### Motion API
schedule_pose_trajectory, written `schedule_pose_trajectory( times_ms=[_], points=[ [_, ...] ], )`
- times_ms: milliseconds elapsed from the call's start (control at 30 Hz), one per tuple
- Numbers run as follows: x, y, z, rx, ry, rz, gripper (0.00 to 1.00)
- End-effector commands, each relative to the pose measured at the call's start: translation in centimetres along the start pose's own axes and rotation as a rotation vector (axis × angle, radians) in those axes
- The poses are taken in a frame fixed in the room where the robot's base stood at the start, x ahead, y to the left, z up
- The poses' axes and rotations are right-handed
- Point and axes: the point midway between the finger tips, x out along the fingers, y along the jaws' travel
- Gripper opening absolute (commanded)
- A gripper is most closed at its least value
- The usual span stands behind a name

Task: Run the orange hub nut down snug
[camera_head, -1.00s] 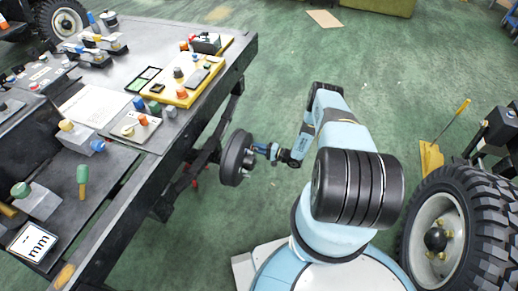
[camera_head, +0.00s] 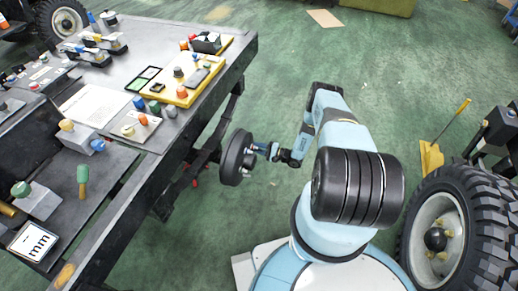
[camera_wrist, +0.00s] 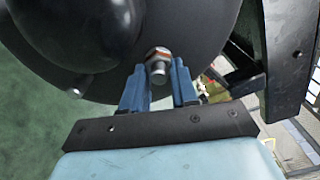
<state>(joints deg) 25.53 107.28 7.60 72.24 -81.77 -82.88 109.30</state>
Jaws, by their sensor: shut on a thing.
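The dark hub drum (camera_head: 232,160) is mounted on the axle beside the bench, and its face fills the top of the wrist view (camera_wrist: 205,35). The hub nut (camera_wrist: 157,54) sits on a silver stud (camera_wrist: 159,74) that sticks out of the drum face. The nut looks metallic with an orange-red band; much of its sides is hidden by the fingers. My gripper (camera_wrist: 159,82) has its two blue fingers on either side of the nut and is shut on it. In the head view my gripper (camera_head: 267,151) is at the drum's right face, with the nut too small to see.
A dark rounded hub centre (camera_wrist: 80,30) bulges close left of my fingers. The workbench (camera_head: 150,185) with trays and parts runs along the left. A large tyre (camera_head: 480,200) stands at the right. The green floor (camera_head: 290,60) behind my arm is mostly clear.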

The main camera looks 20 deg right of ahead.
Motion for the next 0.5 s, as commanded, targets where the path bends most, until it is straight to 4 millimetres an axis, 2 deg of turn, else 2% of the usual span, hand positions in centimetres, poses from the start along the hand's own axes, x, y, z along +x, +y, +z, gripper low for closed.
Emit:
schedule_pose_trajectory(
  times_ms=[67, 100, 167, 500],
  points=[
    [-0.3, 0.4, -0.07, 0.002, 0.006, 0.01, 0.0],
    [-0.3, 0.41, -0.07, 0.002, 0.006, 0.01, 0.32],
    [-0.28, 0.39, -0.05, 0.002, 0.005, 0.009, 0.38],
    [-0.72, 0.16, -0.04, 0.0, 0.003, 0.004, 0.39]
  ],
)
